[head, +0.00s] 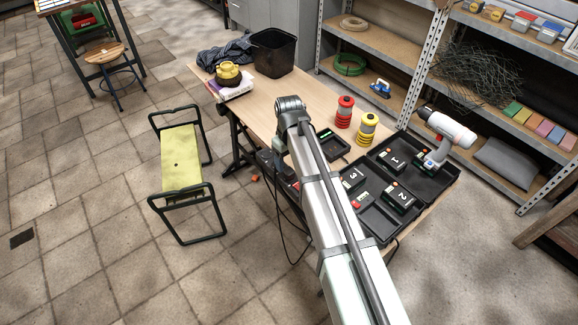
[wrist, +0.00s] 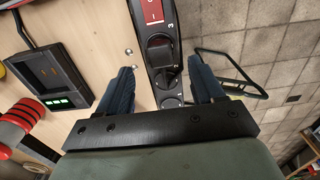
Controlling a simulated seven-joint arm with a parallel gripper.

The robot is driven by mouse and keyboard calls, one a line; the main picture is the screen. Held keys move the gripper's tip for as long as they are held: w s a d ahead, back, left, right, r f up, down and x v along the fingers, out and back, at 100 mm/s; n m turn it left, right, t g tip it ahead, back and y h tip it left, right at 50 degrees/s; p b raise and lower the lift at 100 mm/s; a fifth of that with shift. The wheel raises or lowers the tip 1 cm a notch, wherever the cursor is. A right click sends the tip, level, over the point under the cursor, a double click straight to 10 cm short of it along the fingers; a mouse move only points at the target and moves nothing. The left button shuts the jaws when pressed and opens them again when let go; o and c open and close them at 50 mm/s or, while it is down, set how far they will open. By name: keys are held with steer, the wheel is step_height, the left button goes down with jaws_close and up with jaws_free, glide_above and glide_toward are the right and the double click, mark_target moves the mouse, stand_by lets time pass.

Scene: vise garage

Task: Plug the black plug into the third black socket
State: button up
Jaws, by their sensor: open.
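In the wrist view a black power strip (wrist: 161,12) with a red switch (wrist: 152,11) runs down the top middle, near the table edge. Small white numerals line its right side; a 3 is legible. A dark raised block that looks like the black plug (wrist: 160,50) sits on the strip below the switch; I cannot tell whether it is seated. Round sockets show below it. My gripper (wrist: 161,80) is open, one blue finger on each side of the strip, with nothing clamped between them. In the head view my arm hides most of the strip and the gripper.
A charger (head: 332,144) with green lights stands on the workbench (head: 300,88). Red (head: 345,111) and yellow (head: 367,128) spools stand behind it. A black case (head: 436,180) holds numbered batteries and a drill (head: 445,133). Black cables hang off the left edge. The bench's middle is clear.

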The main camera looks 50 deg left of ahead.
step_height(320, 180, up, 9)
stand_by(0.4)
stand_by(0.5)
